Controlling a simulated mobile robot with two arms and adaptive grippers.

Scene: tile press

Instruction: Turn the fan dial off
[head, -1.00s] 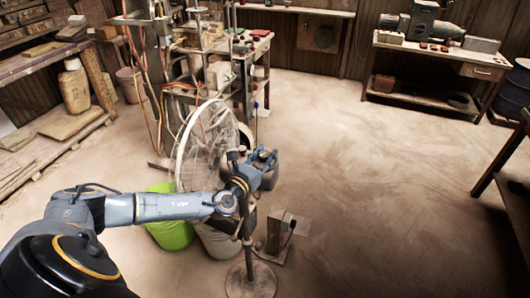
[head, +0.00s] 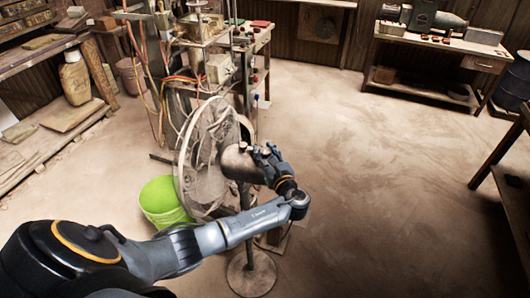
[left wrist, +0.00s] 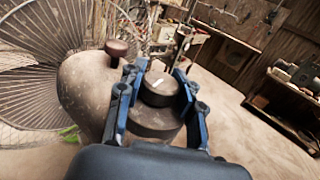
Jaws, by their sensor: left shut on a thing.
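A dusty pedestal fan (head: 205,150) stands on a round base, its caged head facing left. In the left wrist view its cage (left wrist: 40,60) fills the left side and its rounded motor housing (left wrist: 88,88) is beside my gripper. A round dark dial (left wrist: 158,88) with a pale mark is on the back of the housing. My left gripper (left wrist: 155,85) is shut on the dial, one blue finger on each side of it. In the head view my left gripper (head: 262,155) is at the back of the housing and hides the dial. My right gripper is not in view.
A green bucket (head: 163,202) stands left of the fan. A cluttered workbench with hanging cables (head: 160,85) is behind it. A table with machine parts (head: 430,45) is at the back right. The floor to the right is clear.

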